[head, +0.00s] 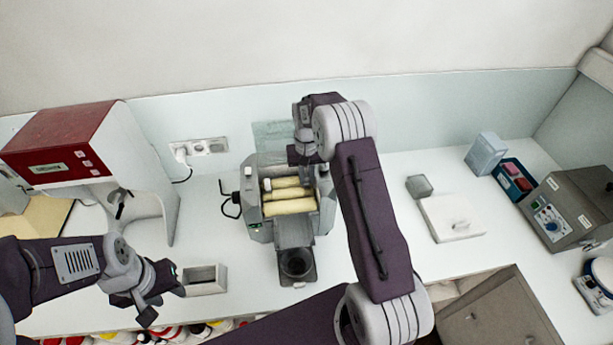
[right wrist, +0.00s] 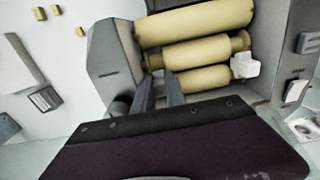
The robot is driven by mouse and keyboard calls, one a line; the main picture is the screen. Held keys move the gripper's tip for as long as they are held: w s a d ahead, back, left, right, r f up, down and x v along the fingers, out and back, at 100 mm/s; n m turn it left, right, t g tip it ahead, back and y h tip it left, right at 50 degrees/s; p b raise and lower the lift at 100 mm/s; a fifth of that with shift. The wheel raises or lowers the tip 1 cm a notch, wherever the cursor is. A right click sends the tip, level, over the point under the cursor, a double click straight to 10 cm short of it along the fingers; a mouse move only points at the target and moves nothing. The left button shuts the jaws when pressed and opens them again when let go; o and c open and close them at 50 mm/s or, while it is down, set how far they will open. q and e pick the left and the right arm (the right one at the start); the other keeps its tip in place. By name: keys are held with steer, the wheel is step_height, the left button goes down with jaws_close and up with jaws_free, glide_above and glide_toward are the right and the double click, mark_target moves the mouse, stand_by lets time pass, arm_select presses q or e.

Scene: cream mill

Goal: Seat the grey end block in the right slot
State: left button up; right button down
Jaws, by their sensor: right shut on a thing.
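The mill (head: 254,212) stands mid-counter with cream rollers (head: 290,206) across its open top; the rollers also show large in the right wrist view (right wrist: 200,52). A white end block (right wrist: 245,65) sits at one roller end, on the left in the head view (head: 267,184). My right gripper (head: 306,182) is over the other end of the rollers, low at the mill's right side. Its fingers (right wrist: 158,82) are shut on a small grey piece, apparently the grey end block, mostly hidden between them. Whether it touches the slot cannot be told. My left gripper (head: 163,304) is open and empty.
A dark cup (head: 297,264) stands at the mill's front. An open metal box (head: 205,280) is beside my left gripper. A red-topped machine (head: 75,145) stands left.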

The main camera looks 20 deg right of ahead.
mark_target(306, 176)
steer(key=shift+f, duration=0.2)
stand_by(0.6)
steer(key=c, duration=1.4)
jaws_free()
steer(key=shift+o, duration=0.5)
steer(key=shift+w+a, duration=0.1)
steer(key=shift+a, duration=0.05)
steer(key=shift+r, duration=0.15)
step_height(306, 176, up, 8)
steer(key=b, duration=0.3)
steer(key=shift+r, duration=0.45)
